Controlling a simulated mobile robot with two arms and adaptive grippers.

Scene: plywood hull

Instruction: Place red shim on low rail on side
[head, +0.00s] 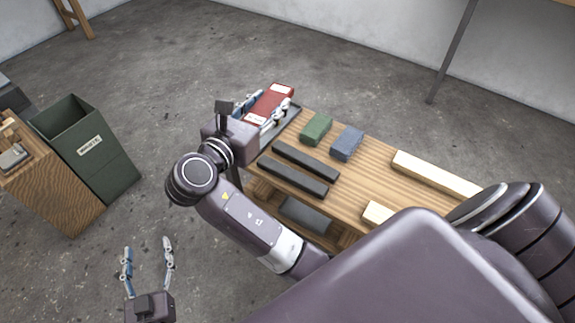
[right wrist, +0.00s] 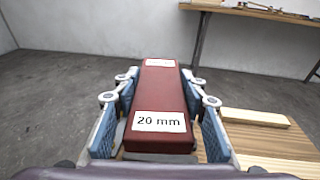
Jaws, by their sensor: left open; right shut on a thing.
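The red shim (head: 270,103) is a long red block with white labels. In the right wrist view the red shim (right wrist: 160,92) reads "20 mm" on its near label. My right gripper (head: 268,107) is shut on it, with fingers on both long sides, at the far left corner of the wooden table (head: 370,185). Two parallel dark rails (head: 305,161) (head: 292,176) lie on the table nearer to me; I cannot tell which is the low rail. My left gripper (head: 147,262) is open and empty above the floor, at lower left.
A green block (head: 316,129) and a blue block (head: 347,143) stand behind the rails. A long pale wooden bar (head: 436,175) and a short pale block (head: 377,212) lie to the right. A green bin (head: 88,150) and a wooden cabinet (head: 50,195) stand at left.

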